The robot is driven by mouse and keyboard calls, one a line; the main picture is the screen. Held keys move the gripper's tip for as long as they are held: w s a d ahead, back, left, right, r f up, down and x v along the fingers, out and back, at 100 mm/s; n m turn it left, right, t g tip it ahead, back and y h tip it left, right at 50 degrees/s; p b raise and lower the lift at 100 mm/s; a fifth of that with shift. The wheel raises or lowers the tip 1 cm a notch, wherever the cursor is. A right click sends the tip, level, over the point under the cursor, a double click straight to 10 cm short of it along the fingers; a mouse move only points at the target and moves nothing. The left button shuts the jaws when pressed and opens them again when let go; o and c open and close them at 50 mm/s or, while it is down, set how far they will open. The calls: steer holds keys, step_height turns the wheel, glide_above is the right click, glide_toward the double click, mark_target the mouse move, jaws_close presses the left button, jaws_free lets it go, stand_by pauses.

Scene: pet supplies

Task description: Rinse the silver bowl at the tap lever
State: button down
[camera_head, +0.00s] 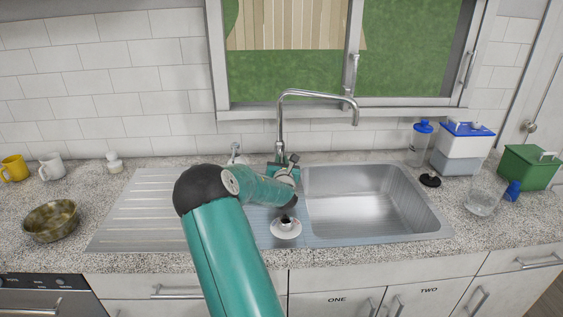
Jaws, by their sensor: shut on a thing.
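A metal bowl (51,220), brownish and dull inside, stands upright on the counter at the far left, well away from my gripper. The tall silver tap (281,125) rises behind the sink, its spout reaching right over the basin (368,200). The tap lever (293,159) is at the tap's base. My gripper (288,167) is at that base and appears shut on the lever; the fingertips are small and partly hidden by my arm. No water stream is visible at the spout.
A small dark cup-like item on a white saucer (286,233) sits left of the basin. The ribbed drainboard (140,215) is clear. Mugs (51,167) stand at the left. A clear bowl (481,202), a blue-lidded container (464,147) and a green box (528,167) stand at the right.

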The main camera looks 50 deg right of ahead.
steer(key=shift+w+r+g+y, duration=0.1)
steer(key=shift+r+g+y, duration=0.3)
steer(key=shift+r+y, duration=0.25)
steer(key=shift+f, duration=0.1)
steer(key=c, duration=1.4)
jaws_free()
steer(key=shift+o, duration=0.2)
steer(key=v, duration=1.3)
steer(key=shift+s+a, duration=0.25)
